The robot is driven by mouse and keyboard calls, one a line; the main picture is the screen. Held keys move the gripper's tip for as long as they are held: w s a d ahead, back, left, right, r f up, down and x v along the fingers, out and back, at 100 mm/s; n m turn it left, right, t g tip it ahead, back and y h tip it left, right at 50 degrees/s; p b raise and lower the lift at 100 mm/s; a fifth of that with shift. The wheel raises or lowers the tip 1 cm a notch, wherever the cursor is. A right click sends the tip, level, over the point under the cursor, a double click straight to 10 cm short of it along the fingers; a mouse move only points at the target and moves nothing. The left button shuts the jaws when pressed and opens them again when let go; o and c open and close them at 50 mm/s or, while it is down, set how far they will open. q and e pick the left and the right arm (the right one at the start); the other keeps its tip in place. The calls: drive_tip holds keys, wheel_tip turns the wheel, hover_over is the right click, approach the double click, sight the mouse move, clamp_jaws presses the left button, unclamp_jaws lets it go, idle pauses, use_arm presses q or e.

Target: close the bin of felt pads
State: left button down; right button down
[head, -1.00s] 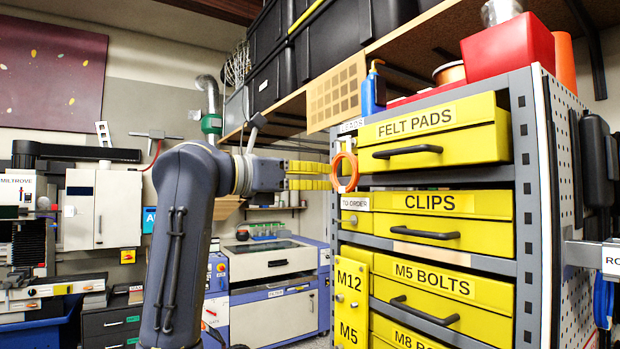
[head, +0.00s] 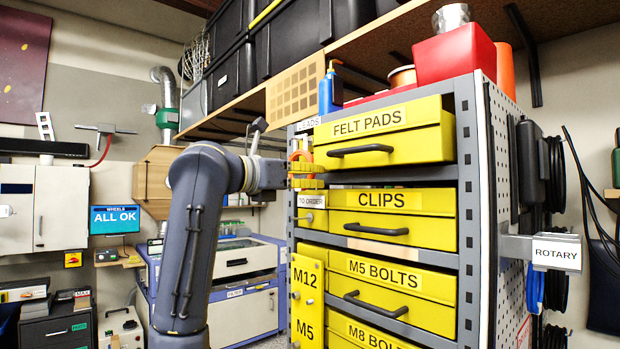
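The bin of felt pads (head: 398,147) is a yellow drawer with a dark bar handle (head: 360,150), at the top of the grey cabinet in the head view. It sticks out a little farther than the clips bin (head: 420,228) below, and part of its right side shows. No object shows held.
Bins of M5 bolts (head: 400,292) and M8 bolts (head: 375,335) sit lower, beside a yellow M12 panel (head: 307,300). A rotary sign (head: 556,252) juts out on the right. A red box (head: 455,55) stands on top.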

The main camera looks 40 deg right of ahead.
drive_tip(key=shift+s+d, duration=0.1)
drive_tip(key=shift+d, duration=1.3)
drive_tip(key=shift+a, duration=0.15)
